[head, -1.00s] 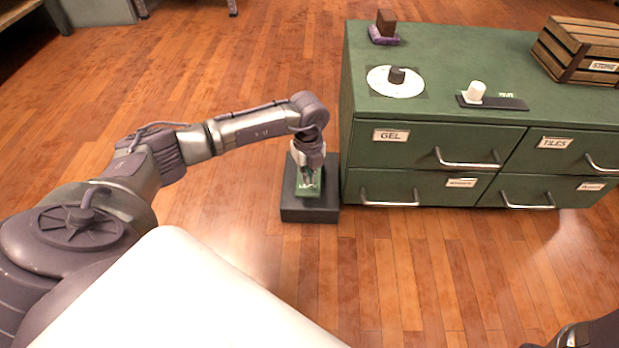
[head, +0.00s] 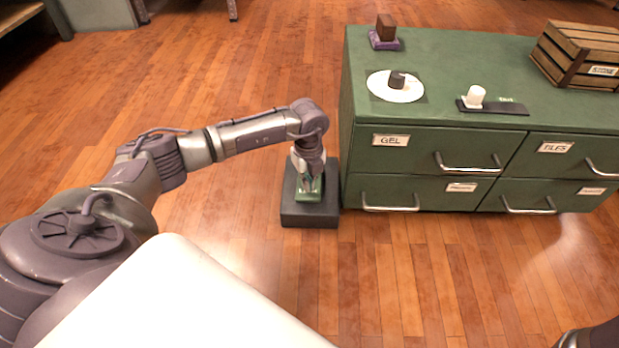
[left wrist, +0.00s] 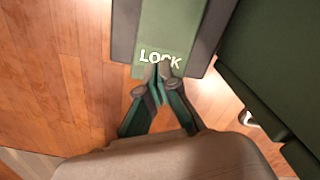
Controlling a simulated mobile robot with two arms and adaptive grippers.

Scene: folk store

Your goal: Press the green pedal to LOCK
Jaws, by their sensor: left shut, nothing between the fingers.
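The green pedal (head: 309,195) sits on a dark base block (head: 310,219) on the floor, just left of the green cabinet. In the left wrist view the pedal (left wrist: 172,22) carries the white word LOCK. My left gripper (head: 306,184) points down over the pedal, shut and empty. In the left wrist view its fingertips (left wrist: 158,72) overlap the lower edge of the LOCK lettering. They look at or very near the pedal's surface; I cannot tell for certain whether they touch. The gripper hides part of the pedal in the head view. My right gripper is not in view.
The green cabinet (head: 430,160) with metal drawer handles stands close to the right of the base. On its top are a round white dial plate (head: 378,88), a slider (head: 510,108), a brown block on a purple base (head: 386,28) and a wooden crate (head: 572,60).

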